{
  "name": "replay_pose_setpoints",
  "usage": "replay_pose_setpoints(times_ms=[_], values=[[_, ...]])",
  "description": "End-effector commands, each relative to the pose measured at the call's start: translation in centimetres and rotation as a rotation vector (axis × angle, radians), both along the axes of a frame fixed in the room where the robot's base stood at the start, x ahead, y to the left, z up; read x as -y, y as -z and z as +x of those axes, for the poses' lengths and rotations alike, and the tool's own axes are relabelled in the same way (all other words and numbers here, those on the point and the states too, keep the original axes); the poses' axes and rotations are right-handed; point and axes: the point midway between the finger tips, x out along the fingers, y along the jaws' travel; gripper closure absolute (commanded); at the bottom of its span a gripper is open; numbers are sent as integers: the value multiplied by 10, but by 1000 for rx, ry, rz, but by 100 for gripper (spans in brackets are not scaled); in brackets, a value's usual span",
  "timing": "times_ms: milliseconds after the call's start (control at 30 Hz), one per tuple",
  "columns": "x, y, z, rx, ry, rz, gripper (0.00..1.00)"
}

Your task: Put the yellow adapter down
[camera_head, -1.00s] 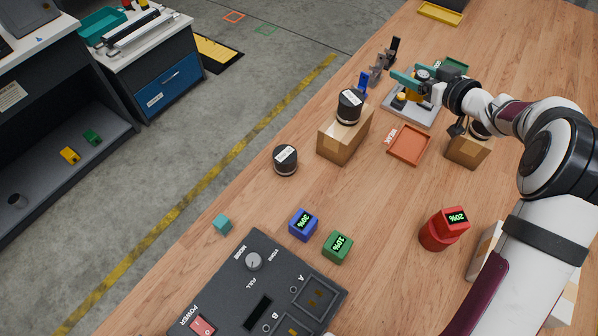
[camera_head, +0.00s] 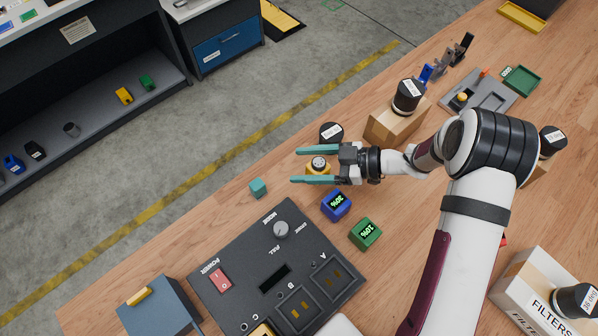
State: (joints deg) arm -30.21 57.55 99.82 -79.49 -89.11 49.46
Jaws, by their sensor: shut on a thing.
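The fingers point left, one on each side of the adapter. They are over the table, just in front of a black-lidded jar (camera_head: 331,132) and behind the blue 20% block (camera_head: 336,205). The adapter's underside is hidden, so I cannot tell whether it touches the wood.
A small teal cube (camera_head: 258,188) lies left of my gripper near the table edge. The dark control panel (camera_head: 240,270) and green 10% block (camera_head: 365,234) are in front. A cardboard box (camera_head: 392,126) with a jar on top and a grey tray (camera_head: 495,98) stand behind, to the right.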

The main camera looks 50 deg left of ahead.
Motion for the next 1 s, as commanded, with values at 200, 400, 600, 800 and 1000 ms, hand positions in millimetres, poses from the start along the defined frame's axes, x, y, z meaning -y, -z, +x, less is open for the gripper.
replay_pose_setpoints(times_ms=[200, 400, 600, 800, 1000], values=[[-19, 27, -11, -3, 2, -2, 88], [-19, 54, -10, 2, 4, 0, 88], [-19, 54, -10, 2, 4, 0, 88], [-19, 57, -10, 2, 3, 1, 19], [-19, 57, -10, 2, 5, 0, 0]])
